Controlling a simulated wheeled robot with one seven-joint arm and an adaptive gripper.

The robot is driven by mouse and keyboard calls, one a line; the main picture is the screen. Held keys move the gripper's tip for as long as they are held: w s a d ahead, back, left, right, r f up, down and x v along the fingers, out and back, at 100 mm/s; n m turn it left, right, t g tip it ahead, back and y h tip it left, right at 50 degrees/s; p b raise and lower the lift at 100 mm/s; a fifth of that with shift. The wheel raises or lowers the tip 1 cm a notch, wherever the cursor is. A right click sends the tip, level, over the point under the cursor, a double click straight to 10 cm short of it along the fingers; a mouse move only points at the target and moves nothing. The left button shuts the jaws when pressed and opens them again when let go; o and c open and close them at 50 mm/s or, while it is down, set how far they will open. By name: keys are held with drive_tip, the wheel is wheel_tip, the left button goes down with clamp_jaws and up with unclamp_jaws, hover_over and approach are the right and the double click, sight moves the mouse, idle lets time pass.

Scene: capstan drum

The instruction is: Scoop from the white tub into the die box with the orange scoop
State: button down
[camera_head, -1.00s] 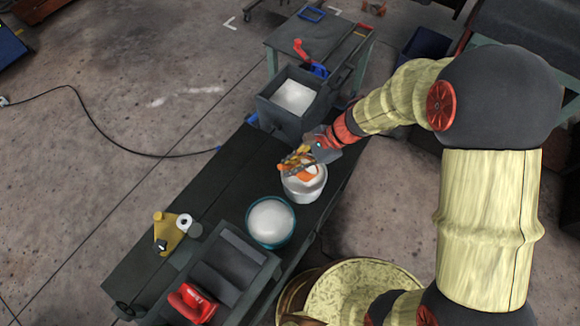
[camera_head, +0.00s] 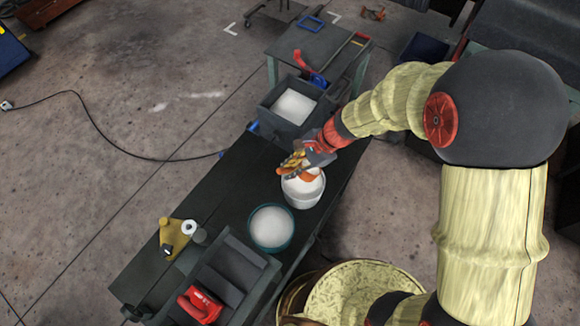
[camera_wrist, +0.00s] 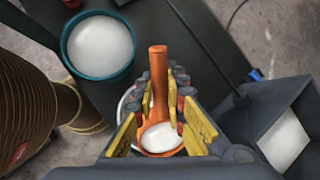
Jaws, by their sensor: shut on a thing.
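My gripper (camera_head: 295,164) is shut on the orange scoop (camera_wrist: 158,85), whose handle runs between the yellow-padded fingers in the wrist view. The scoop's bowl (camera_wrist: 160,139) has white material in it. The scoop (camera_head: 311,176) is over the white tub (camera_head: 302,196) in the head view; whether it touches the contents I cannot tell. In the wrist view the gripper hides most of the tub. A dark grey open box (camera_head: 268,112) with white material inside stands beyond the tub, and also shows at right in the wrist view (camera_wrist: 245,118). I cannot tell whether it is the die box.
A teal tub (camera_head: 292,236) of white material stands near the white tub on the dark bench (camera_head: 225,190). A grey sectioned box (camera_head: 240,262) with a red object (camera_head: 200,305) and a yellow holder (camera_head: 173,236) are at the near end. A side table (camera_head: 300,45) stands behind.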

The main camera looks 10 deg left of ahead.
drive_tip(key=shift+r+t+h+p, duration=0.4)
drive_tip(key=shift+t+h+p, duration=0.65)
drive_tip(key=shift+p, duration=1.2)
drive_tip(key=shift+h+p, duration=0.35)
drive_tip(key=shift+p, duration=0.4)
drive_tip(key=p, duration=0.3)
drive_tip(key=shift+r+t+h, duration=0.1)
drive_tip(key=shift+t+h, duration=0.15)
drive_tip(key=shift+h, duration=0.05)
drive_tip(key=shift+r+p, duration=1.05)
drive_tip(key=shift+r, duration=1.65)
